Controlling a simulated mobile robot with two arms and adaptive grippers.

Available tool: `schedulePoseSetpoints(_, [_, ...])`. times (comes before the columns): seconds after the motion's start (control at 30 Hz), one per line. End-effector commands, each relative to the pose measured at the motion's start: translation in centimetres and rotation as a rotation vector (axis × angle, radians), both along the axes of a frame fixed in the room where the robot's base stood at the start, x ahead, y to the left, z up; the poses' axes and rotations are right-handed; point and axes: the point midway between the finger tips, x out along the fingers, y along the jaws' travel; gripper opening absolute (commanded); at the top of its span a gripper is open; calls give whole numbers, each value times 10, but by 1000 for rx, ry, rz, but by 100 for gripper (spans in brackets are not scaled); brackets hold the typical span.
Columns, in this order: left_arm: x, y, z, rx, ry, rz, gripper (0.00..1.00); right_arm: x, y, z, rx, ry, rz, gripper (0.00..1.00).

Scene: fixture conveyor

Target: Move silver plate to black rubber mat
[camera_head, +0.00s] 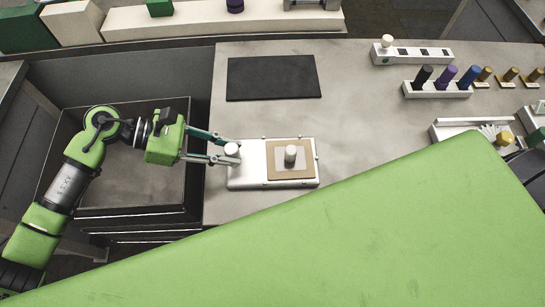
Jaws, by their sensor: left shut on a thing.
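A pale silver-white plate (249,177) lies near the left edge of the grey worktop. A brown square (271,170) sits on it, bearing a small light-grey plate (283,166) with a pale round knob (291,152). A white knob (232,149) stands at the pale plate's left end. My left gripper (229,152) comes from the left and is shut on this white knob. I cannot tell whether the pale plate is lifted. The black rubber mat (272,77) lies flat and empty behind the plate. My right gripper is not in view.
A white rack with dark and purple pegs (437,90) and a white block with a knob (428,56) stand at the back right. A tray (474,124) is at right. Left of the worktop is an open dark bin (140,208). Bare worktop separates plate and mat.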

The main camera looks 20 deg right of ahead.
Motion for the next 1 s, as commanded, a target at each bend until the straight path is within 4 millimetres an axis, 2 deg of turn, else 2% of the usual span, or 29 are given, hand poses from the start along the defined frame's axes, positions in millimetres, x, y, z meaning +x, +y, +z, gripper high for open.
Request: schedulePoseSetpoints(1.0, [0,0,40,-3,-1,0,0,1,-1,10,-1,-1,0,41])
